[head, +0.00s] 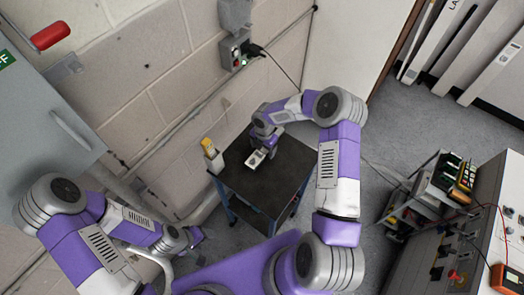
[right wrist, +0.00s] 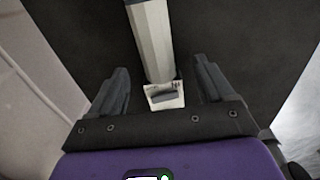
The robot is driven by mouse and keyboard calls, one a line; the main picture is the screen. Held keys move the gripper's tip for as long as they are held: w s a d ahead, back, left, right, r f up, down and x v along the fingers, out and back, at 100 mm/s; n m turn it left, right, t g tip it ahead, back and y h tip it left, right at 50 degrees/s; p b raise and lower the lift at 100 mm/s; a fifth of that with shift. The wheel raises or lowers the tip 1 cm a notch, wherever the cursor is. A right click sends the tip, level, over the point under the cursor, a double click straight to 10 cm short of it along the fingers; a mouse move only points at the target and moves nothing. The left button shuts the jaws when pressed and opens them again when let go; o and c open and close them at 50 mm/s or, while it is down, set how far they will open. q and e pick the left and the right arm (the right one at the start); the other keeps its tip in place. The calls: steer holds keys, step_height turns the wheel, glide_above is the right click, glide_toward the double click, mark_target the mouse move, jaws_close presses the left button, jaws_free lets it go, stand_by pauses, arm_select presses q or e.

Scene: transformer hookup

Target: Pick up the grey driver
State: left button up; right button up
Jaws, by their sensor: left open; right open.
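The grey driver (right wrist: 152,40) shows in the right wrist view as a pale grey faceted handle with a dark band at its lower end. It lies between and beyond the fingers of my right gripper (right wrist: 160,72), which is open, with a gap on both sides. A small whitish piece with a dark slot (right wrist: 165,97) shows just below the band. In the head view my right gripper (head: 264,148) is low over the dark table top (head: 262,187), and I cannot make out the driver there. My left gripper (head: 190,238) is open, away from the table at lower left.
A wall socket box (head: 235,50) with a cable is behind. A cart with coloured parts (head: 455,175) and a grey cabinet (head: 470,240) stand at right. The table's front is clear.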

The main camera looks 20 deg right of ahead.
mark_target(263, 149)
steer(key=shift+f, duration=0.75)
steer(key=c, duration=1.4)
steer(key=shift+o, duration=0.2)
steer(key=shift+r, duration=0.1)
step_height(263, 149, up, 10)
